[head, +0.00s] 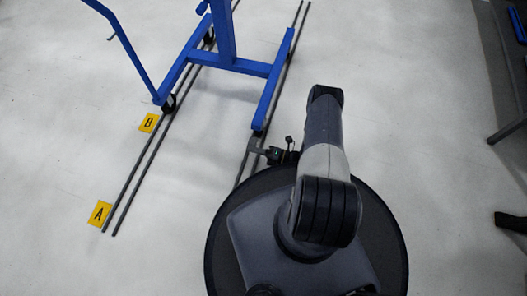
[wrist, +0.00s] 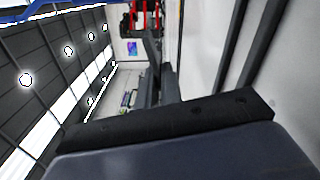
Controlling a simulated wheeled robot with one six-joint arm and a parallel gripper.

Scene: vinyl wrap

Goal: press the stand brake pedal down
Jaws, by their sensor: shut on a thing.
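The blue stand (head: 226,62) is on the floor rails at the top of the head view. Its right leg (head: 274,90) ends just above my gripper (head: 256,146), which is low near the floor. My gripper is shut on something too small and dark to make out. The brake pedal cannot be told apart at the leg's end. In the wrist view, a dark grey bar and a blue-grey surface fill the bottom, and a blue strip (wrist: 40,14) crosses the top left corner.
Dark floor rails (head: 140,189) run under the stand. Yellow markers A (head: 100,213) and B (head: 149,123) lie on the left. A dark table (head: 507,70) stands at the right edge. The pale floor between is clear.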

